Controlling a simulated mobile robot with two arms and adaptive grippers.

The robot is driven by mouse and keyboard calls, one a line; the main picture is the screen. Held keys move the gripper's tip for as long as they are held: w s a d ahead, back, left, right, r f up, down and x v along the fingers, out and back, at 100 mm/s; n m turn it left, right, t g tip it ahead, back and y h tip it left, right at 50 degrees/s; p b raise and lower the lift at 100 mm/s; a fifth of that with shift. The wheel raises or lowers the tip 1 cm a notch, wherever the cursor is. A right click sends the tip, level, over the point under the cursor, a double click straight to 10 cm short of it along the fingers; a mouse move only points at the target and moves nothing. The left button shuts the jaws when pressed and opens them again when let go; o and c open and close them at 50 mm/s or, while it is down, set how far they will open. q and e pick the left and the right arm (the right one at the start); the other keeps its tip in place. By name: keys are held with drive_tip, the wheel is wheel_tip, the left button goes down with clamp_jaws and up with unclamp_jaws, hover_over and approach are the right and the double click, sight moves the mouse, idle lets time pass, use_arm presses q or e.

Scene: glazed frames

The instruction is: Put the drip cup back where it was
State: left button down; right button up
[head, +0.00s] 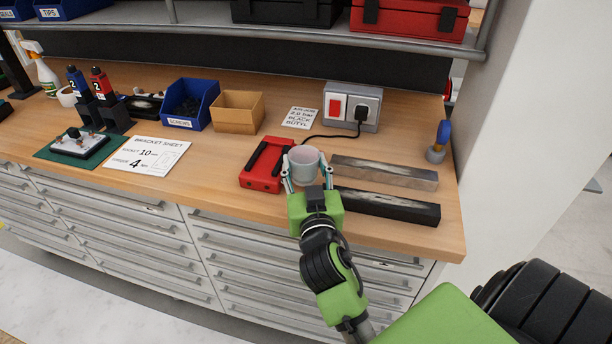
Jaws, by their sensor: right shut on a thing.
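A pale grey cup (304,166), which looks like the drip cup, is upright between the fingers of my right gripper (308,178). The gripper is shut on it, one finger on each side. The cup is near the bench's front edge, just right of a red device with black bars (266,165). I cannot tell whether its base touches the bench. My left gripper is out of view.
Two long bars, one grey (385,173) and one dark (390,206), lie right of the cup. Behind are a socket box (352,105) with a cable and a label card (300,118). A blue-topped bottle (441,140) stands at the bench's (225,180) right end.

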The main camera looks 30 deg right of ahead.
drive_tip(key=shift+s+f, duration=0.1)
drive_tip(key=shift+f, duration=1.2)
drive_tip(key=shift+f, duration=0.1)
drive_tip(key=o, duration=1.2)
